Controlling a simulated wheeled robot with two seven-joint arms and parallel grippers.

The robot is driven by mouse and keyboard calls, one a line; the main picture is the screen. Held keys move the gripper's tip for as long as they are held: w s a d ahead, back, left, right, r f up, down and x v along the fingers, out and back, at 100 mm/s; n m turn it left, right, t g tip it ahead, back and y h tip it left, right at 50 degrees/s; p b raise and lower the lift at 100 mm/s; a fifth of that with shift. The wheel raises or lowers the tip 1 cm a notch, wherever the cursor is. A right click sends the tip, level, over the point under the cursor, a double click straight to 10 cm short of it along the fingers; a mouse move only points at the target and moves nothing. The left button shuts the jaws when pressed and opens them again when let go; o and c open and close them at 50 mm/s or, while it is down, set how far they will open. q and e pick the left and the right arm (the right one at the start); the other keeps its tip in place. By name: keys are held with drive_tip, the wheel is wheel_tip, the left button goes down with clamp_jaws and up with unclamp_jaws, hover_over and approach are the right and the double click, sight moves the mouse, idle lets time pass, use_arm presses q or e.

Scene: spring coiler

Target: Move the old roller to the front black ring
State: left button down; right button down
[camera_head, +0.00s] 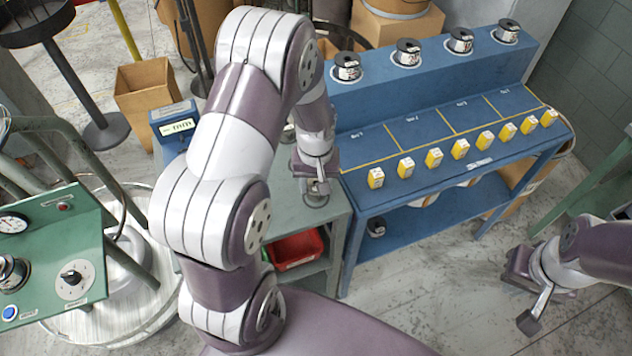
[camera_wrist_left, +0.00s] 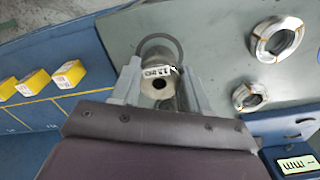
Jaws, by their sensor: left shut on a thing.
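My left gripper (camera_head: 315,186) reaches down over the grey-green bench (camera_head: 335,225). In the left wrist view it is shut on the old roller (camera_wrist_left: 161,84), a small metal cylinder with a dark centre hole and a white label. One finger is on each side of it. A black ring (camera_wrist_left: 178,46) lies on the bench just beyond the roller and shows partly behind it. I cannot tell whether the roller touches the bench. My right gripper (camera_head: 528,292) hangs above the floor at the right, far from the bench; its opening is unclear.
Two silver wire coils (camera_wrist_left: 278,38) lie on the bench in the left wrist view. The blue table (camera_head: 440,125) adjoins the bench, with several yellow blocks (camera_head: 460,149) and spools (camera_head: 408,52). A digital display box (camera_head: 175,123) stands behind. A red bin (camera_head: 296,249) sits below.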

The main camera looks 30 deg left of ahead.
use_arm(q)
drive_tip(key=shift+w+f, duration=0.2)
drive_tip(key=shift+f, duration=0.3)
drive_tip(key=shift+s+f, duration=0.1)
drive_tip(key=shift+f, duration=0.05)
drive_tip(key=c, duration=0.5)
unclamp_jaws()
drive_tip(key=shift+c, duration=0.2)
